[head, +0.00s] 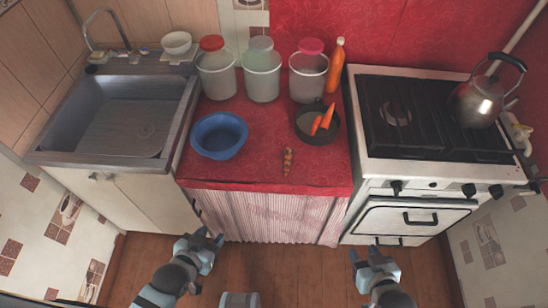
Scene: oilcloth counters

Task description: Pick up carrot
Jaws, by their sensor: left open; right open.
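Two orange carrots (322,120) lean in a dark bowl or pan (303,127) at the right of the red counter. A smaller brown-orange, ridged item (287,161) lies alone near the counter's front; it may be a carrot, but I cannot tell. My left gripper (208,239) is open and empty, in front of the counter and below its edge in the picture. My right gripper (363,257) is open and empty in front of the stove. Both are apart from the carrots.
A blue bowl (219,136) stands left on the red counter (255,170). Several containers and an orange bottle (336,65) stand behind. A sink (120,125) is at left; a stove (425,150) with a kettle (478,100) is at right. The counter's front middle is mostly clear.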

